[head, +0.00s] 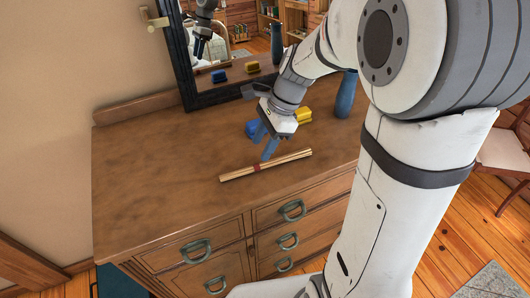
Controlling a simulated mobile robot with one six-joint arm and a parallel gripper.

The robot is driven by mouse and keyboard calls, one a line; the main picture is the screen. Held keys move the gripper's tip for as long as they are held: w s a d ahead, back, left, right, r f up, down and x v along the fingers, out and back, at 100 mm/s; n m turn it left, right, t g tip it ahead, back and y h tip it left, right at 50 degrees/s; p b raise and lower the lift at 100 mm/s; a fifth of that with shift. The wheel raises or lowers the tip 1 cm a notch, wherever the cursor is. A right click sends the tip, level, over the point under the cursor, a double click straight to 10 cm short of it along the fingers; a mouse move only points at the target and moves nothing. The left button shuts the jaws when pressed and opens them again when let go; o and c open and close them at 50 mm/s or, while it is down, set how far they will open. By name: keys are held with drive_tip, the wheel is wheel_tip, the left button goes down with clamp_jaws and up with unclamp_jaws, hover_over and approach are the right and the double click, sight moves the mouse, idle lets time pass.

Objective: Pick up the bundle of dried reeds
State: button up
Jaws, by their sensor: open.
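The bundle of dried reeds (288,159) lies flat on top of the wooden dresser (150,170), near its front edge. It is a thin, pale tan bundle with a red band near its middle. My gripper (264,147) points down just above and behind the bundle, with its blue fingers apart and nothing visible between them. One fingertip appears close to the bundle's middle; I cannot tell whether it touches.
A blue object (252,129) and a yellow object (303,115) sit behind my gripper. A blue vase (346,95) stands at the right, close to my arm. A dark-framed mirror (185,60) stands at the back. The dresser's left side is clear.

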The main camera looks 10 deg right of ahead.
sight(253, 167)
drive_tip(key=x, duration=0.7)
drive_tip(key=shift+s+d, duration=0.1)
drive_tip(key=shift+c, duration=0.4)
clamp_jaws()
